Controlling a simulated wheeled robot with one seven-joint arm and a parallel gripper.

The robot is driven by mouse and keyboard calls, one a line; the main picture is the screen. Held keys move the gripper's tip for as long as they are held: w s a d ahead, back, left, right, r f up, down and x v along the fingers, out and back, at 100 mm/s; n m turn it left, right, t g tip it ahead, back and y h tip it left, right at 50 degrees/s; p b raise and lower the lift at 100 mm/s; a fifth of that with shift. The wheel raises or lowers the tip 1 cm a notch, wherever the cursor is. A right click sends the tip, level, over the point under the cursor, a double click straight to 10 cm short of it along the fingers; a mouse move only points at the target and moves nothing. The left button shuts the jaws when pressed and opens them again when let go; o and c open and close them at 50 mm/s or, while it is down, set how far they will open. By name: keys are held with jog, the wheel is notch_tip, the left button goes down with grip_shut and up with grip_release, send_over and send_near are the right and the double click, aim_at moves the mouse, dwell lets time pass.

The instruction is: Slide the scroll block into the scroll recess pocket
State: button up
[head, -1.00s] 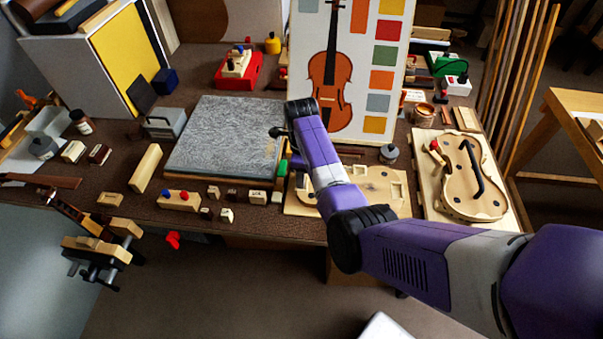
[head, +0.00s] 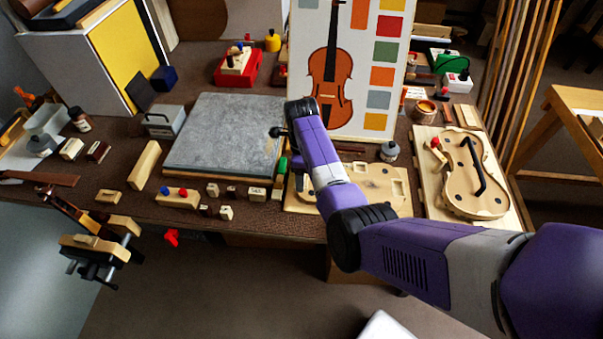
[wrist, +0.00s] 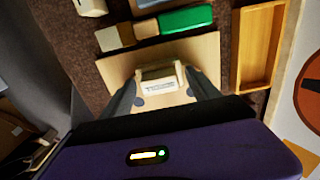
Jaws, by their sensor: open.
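In the wrist view a small pale block (wrist: 159,76) with a white label stands on a light wooden board (wrist: 207,48), between my fingers. It is probably the scroll block, but the label is too small to read. My gripper (wrist: 161,84) is open, with one dark finger on each side of the block; I cannot tell whether they touch it. The block's lower part is hidden, so I cannot tell whether it sits in a pocket. In the head view the pocketed board (head: 378,192) lies at the front of the bench, partly behind my arm, which hides the gripper and block.
A green block (wrist: 186,18) and small wooden blocks lie beside the board. A wooden tray (wrist: 259,45) stands to its right in the wrist view. In the head view a grey slab (head: 225,133) is left, a violin-shaped plate (head: 478,195) right, and a colour chart (head: 348,65) behind.

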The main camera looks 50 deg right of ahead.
jog(key=shift+r, duration=0.1)
notch_tip(320, 180, up, 8)
jog(key=shift+f, duration=0.15)
dwell(1.0)
